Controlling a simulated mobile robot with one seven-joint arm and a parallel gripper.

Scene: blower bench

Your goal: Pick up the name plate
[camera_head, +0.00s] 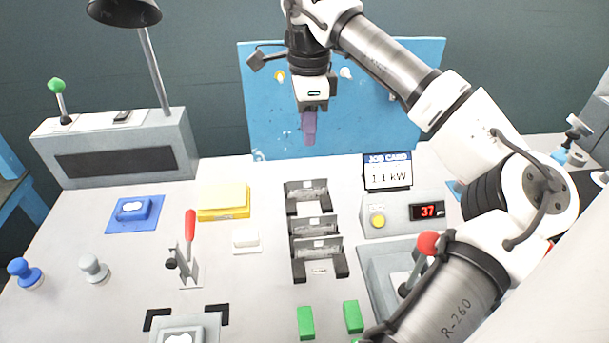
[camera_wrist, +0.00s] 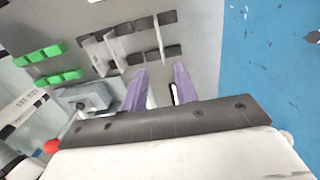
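Several thin metallic plates with printed faces stand in a row in a black-footed rack (camera_head: 341,263) at the table's middle: a back plate (camera_head: 306,188), a middle plate (camera_head: 314,226) and a front plate (camera_head: 318,247). Their print is too small to read, so I cannot tell which is the name plate. The rack's black blocks (camera_wrist: 145,24) also show in the wrist view. My gripper (camera_head: 309,130) hangs above and behind the rack, pointing down. In the wrist view its purple fingers (camera_wrist: 160,82) are apart with nothing held between them.
A job card (camera_head: 388,170) reading 1.1 kW stands right of the rack, behind a box with a red 37 display (camera_head: 427,211). A red-handled clamp (camera_head: 190,240) stands left. Green blocks (camera_head: 306,322) lie in front. A blue board (camera_head: 270,115) rises behind.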

